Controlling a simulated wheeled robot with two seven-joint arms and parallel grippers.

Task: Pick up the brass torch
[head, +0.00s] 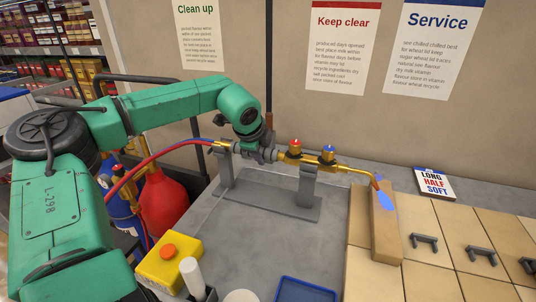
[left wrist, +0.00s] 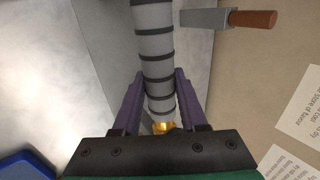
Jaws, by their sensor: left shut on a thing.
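The brass torch (head: 350,170) lies across a grey two-post stand (head: 308,190), with red and blue knobs and its angled tip at the right. A blue flame-like shape (head: 384,201) shows below the tip. My left gripper (head: 258,153) is shut on the torch's grey ribbed handle, between the posts. In the left wrist view, the purple fingers of my left gripper (left wrist: 164,85) sit on both sides of the ribbed handle (left wrist: 156,50). A bit of brass shows past the fingers. I cannot tell whether the torch is clear of the stand. My right gripper is not in view.
Red and blue hoses (head: 145,167) run from the torch to cylinders (head: 165,200) at left. A yellow box (head: 170,264) and a blue tray (head: 305,290) are in front. A wooden block (head: 386,232), handled drawers and a printed book (head: 434,184) lie right. A wall stands behind.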

